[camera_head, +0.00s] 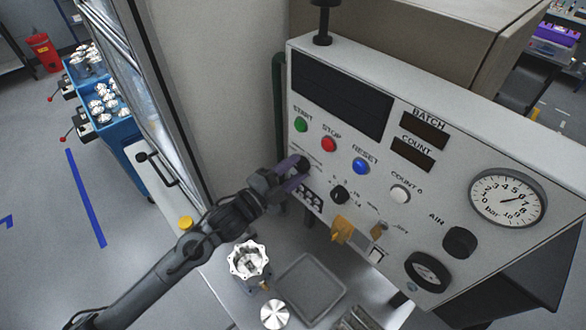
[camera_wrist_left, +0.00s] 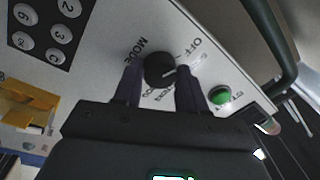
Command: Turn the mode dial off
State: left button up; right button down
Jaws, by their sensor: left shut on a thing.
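The mode dial (camera_wrist_left: 158,68) is a round black knob on the pale control panel (camera_head: 442,200), with MODE and OFF lettering beside it in the left wrist view. Its short white mark points right in that view; I cannot tell exactly which label it meets. My left gripper (camera_wrist_left: 157,88) is shut on the dial, with one dark finger on each side. In the head view the left gripper (camera_head: 297,168) reaches the panel's left part, below the red STOP button, and the fingers mostly hide the dial. My right gripper is not in view.
The green START button (camera_wrist_left: 221,95) is close to the right finger in the wrist view. A keypad (camera_head: 308,197), black knob (camera_head: 340,194) and yellow part (camera_head: 342,229) are on the panel nearby. A metal housing (camera_head: 249,262) and grey tray (camera_head: 310,288) stand below.

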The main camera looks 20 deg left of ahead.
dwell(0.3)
pick_arm(q)
jog(key=o, duration=1.1)
jog(key=shift+c, duration=0.2)
jog(key=b+v, duration=0.2)
jog(key=v, duration=0.9)
jog(key=shift+b, duration=0.3)
